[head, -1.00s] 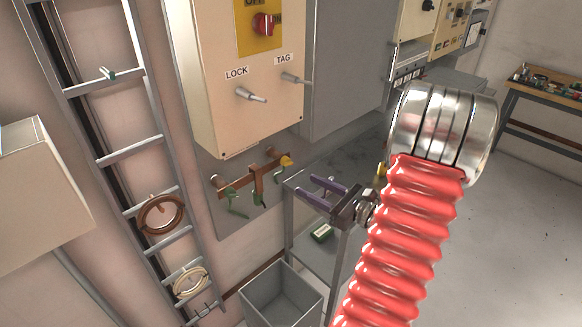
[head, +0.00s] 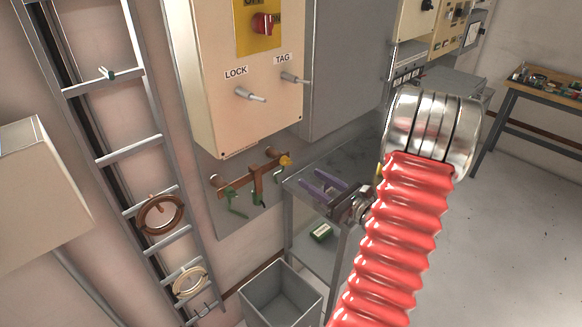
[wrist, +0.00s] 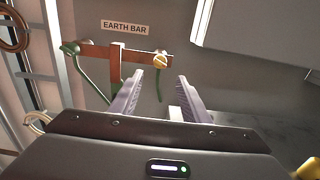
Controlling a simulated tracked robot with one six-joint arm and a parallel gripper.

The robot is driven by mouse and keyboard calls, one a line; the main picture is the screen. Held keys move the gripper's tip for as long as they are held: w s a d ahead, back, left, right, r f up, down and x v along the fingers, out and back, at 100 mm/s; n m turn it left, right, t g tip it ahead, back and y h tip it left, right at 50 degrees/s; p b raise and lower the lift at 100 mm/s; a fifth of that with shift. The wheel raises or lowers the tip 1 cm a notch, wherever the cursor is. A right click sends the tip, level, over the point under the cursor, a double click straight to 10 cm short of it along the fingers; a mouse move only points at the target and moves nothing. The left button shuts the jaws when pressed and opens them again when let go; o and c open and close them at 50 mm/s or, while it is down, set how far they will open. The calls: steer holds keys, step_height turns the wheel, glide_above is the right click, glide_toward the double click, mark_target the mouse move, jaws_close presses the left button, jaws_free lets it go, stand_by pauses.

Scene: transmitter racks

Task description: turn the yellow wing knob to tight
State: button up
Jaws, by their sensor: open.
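The yellow wing knob (head: 286,161) sits at the right end of the copper earth bar (head: 246,178) on the wall panel. In the wrist view the knob (wrist: 160,60) shows just beyond and between my fingertips, below the EARTH BAR label (wrist: 125,27). My gripper (head: 316,186) is open and empty, its purple fingers pointing toward the bar. In the wrist view the fingers of my gripper (wrist: 159,78) stand apart, and the knob is not between them. A green cable (wrist: 158,88) hangs below the knob.
A cream switch box (head: 240,85) with LOCK and TAG pegs hangs above the bar. A grey table (head: 345,165) stands right of it, with a grey bin (head: 281,295) below. A ladder-like rack (head: 128,150) stands at left.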

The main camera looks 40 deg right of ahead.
mark_target(286, 162)
steer(key=w, duration=1)
steer(key=shift+a, duration=0.15)
steer(key=c, duration=1)
steer(key=shift+m, duration=0.7)
steer(key=o, duration=1)
